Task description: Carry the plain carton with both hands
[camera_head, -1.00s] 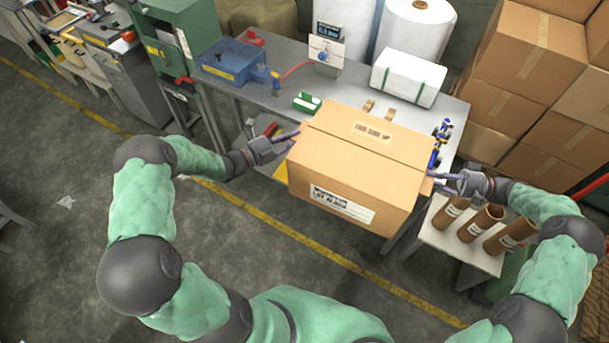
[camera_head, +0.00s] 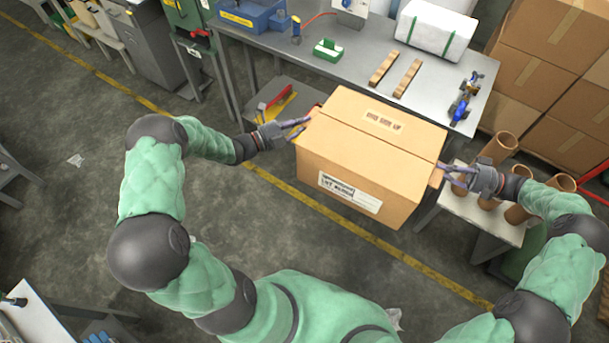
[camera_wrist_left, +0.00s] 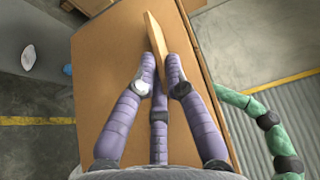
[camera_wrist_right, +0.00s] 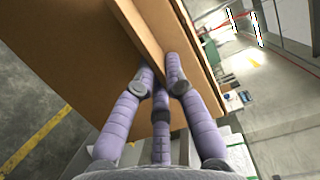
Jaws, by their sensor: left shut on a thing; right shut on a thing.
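The plain carton (camera_head: 355,160) is brown cardboard, closed on top, with a printed mark on the lid and a white label on the side facing me. It hangs between my grippers in front of the workbench, roughly level. My left gripper (camera_head: 307,127) is shut on a cardboard flap at its left side; the flap (camera_wrist_left: 156,50) sits between the fingers in the left wrist view. My right gripper (camera_head: 445,174) is shut on a flap at the right side; that flap (camera_wrist_right: 146,35) is between the fingers in the right wrist view. The carton's underside is hidden.
The grey workbench (camera_head: 345,70) behind holds two wooden strips (camera_head: 395,72), a green tray (camera_head: 328,50), a blue toolbox and a white wrapped block (camera_head: 436,30). A small table with brown tubes (camera_head: 497,149) stands right. Stacked boxes (camera_head: 545,80) fill the back right. Floor near me is open.

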